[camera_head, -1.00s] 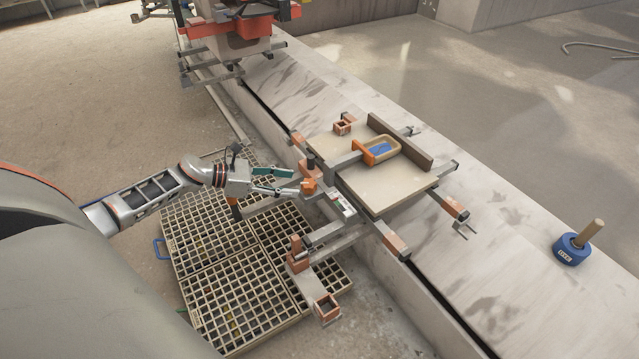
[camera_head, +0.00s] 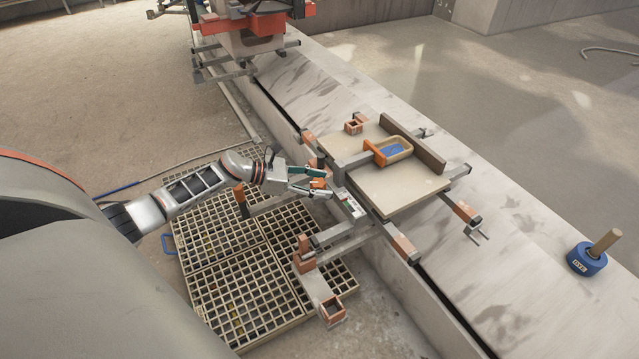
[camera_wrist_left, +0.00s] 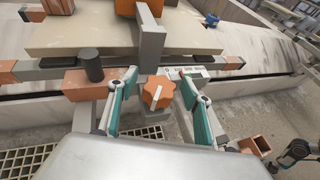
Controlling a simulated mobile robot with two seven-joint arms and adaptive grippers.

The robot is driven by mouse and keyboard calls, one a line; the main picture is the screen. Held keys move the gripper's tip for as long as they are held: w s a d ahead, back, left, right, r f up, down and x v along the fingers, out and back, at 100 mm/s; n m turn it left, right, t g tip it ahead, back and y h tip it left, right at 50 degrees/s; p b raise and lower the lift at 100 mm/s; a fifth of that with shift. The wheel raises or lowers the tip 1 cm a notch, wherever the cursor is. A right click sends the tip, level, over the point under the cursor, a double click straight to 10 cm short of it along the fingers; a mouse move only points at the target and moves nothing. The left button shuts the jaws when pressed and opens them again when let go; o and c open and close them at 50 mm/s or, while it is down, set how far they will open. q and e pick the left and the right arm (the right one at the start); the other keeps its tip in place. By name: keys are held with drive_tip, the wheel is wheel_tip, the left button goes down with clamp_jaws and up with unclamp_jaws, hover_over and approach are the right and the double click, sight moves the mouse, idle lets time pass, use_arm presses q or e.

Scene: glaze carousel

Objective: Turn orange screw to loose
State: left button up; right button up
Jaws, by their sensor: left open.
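The orange screw is a lobed knob (camera_wrist_left: 158,93) with a white pointer line, seen nearly face-on in the left wrist view. The line stands close to upright there, leaning slightly. In the head view the knob (camera_head: 318,183) is small and partly covered by the fingers. My left gripper (camera_wrist_left: 157,75) is open, with one green-backed finger on each side of the knob. Gaps seem to show between fingers and knob. In the head view the gripper (camera_head: 313,184) reaches the fixture from the left. A label strip (camera_wrist_left: 190,72) with green and red marks sits behind the right-hand finger.
A beige board (camera_head: 400,192) carries a tan tray with blue inside (camera_head: 393,149). Grey and orange bars (camera_head: 398,243) stick out around it. Floor grating (camera_head: 225,285) lies below the arm. A blue pot with a wooden handle (camera_head: 587,260) stands at right.

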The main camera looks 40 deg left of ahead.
use_arm(q)
drive_tip(key=c, duration=1.1)
drive_tip(key=shift+c, duration=0.2)
